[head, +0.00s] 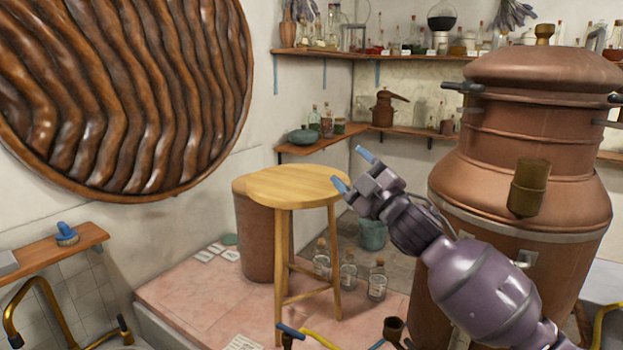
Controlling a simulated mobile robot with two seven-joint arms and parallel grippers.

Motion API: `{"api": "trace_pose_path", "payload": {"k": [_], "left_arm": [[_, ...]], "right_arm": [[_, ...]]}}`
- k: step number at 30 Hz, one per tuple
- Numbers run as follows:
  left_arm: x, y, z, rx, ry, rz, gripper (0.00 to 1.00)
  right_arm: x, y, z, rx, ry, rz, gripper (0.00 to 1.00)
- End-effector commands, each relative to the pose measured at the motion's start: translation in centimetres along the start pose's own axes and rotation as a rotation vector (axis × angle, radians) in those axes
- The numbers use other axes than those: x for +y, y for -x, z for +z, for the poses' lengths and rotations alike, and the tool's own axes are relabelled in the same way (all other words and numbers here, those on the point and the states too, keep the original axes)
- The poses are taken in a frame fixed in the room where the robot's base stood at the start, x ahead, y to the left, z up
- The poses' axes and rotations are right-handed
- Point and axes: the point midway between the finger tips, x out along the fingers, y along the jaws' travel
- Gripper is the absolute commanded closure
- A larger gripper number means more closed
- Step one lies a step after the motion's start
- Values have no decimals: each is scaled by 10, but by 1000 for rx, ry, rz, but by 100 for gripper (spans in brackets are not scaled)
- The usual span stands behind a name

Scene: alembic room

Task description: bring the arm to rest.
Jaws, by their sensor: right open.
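My right gripper (352,170) is raised in the middle of the head view, with its arm coming in from the lower right. Its two blue-tipped fingers are spread apart with nothing between them. It stands in front of the right edge of a round wooden stool (290,185); I cannot tell whether they touch. My right arm covers part of a large copper still (510,150) behind it. My left gripper does not show.
A pink tiled platform (205,290) carries the stool, a brown bin (256,235) and several corked bottles (377,280). Shelves of glassware (400,52) line the corner. A large ribbed disc (120,100) hangs on the wall.

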Motion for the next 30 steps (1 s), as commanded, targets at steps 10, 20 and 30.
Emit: {"api": "trace_pose_path", "payload": {"k": [10, 20, 30], "left_arm": [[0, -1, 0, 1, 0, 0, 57], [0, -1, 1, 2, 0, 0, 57], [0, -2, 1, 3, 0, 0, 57]], "right_arm": [[-77, 111, 82, -289, -334, 12, 33], [-140, 237, 133, -534, -575, 61, 33], [-205, 388, 158, -816, -729, 124, 33]]}}
